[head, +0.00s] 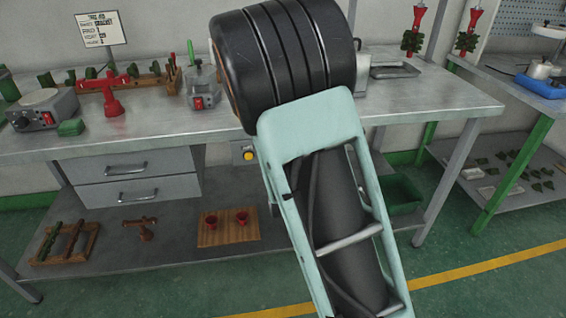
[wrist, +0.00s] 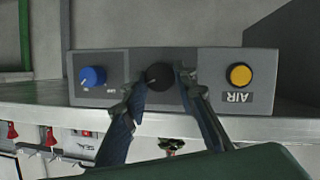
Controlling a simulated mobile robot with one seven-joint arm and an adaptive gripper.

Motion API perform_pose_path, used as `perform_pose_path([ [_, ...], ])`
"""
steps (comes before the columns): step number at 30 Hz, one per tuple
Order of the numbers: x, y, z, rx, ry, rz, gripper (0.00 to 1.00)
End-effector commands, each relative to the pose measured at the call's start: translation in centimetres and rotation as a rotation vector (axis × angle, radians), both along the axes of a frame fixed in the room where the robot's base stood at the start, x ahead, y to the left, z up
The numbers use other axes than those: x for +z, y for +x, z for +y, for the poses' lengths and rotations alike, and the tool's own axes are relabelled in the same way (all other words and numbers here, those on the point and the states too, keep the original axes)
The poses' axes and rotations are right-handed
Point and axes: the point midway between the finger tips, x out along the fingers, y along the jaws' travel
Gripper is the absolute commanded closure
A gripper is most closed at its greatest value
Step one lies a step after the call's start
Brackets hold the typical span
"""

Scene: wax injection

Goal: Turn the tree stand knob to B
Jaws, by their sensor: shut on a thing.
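In the wrist view a grey control panel (wrist: 120,62) carries a black knob (wrist: 158,75) between a blue knob and a yellow button. My gripper (wrist: 161,82) has one finger on each side of the black knob and is shut on it. The fingers partly cover the knob and the panel around it. I cannot read any letter or pointer on the black knob, nor a label naming it as the tree stand knob. In the head view my arm hides my gripper and most of the panel.
The blue knob (wrist: 92,76) and the yellow button (wrist: 240,75), labelled AIR upside down, flank the black knob. In the head view the yellow button (head: 247,156) shows under the bench top (head: 440,100). A red stand (head: 112,104) is on the bench. Drawers (head: 138,192) hang to the left.

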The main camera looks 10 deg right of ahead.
Motion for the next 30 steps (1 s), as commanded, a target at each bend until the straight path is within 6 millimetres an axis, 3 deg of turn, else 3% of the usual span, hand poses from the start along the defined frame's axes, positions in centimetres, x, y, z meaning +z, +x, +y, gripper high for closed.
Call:
perform_pose_path([
  [15,-0.20,0.02,-0.44,-0.001,0.377,-0.003,0.98],
  [30,0.06,0.01,-0.40,-0.002,0.472,0.000,0.98],
])
